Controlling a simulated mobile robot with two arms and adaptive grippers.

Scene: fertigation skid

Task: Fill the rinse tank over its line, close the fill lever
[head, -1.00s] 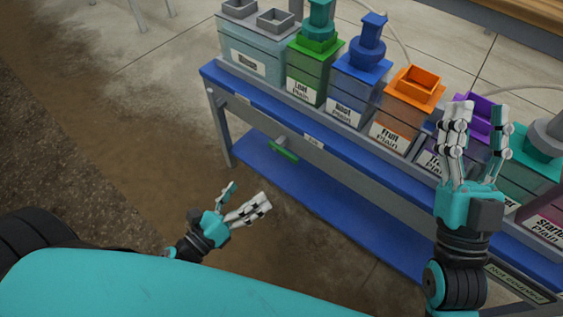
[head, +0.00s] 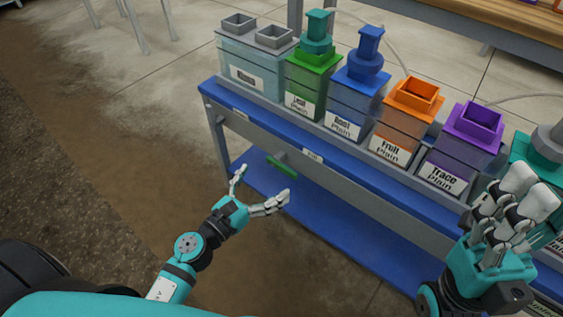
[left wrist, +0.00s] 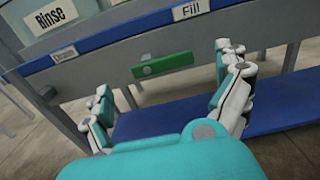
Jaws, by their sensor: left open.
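The rinse tank (head: 252,66) is a pale, see-through box labelled "Rinse" at the left end of the bench, with two grey square openings on top. Its fill line and water level cannot be made out. The green fill lever (head: 283,167) sits on the bench's front rail below the "Fill" tag; it also shows in the left wrist view (left wrist: 170,64), lying nearly level. My left gripper (head: 264,184) is open and empty, just in front of the lever, which shows beyond and between its fingers without clear contact. My right gripper (head: 528,190) is at the right, near the bench front.
Labelled tanks, including green, blue, orange (head: 404,120) and purple (head: 461,150) ones, stand along the blue bench (head: 330,162). A blue lower shelf (head: 325,220) runs below the lever. The floor (head: 120,170) left of the bench is clear.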

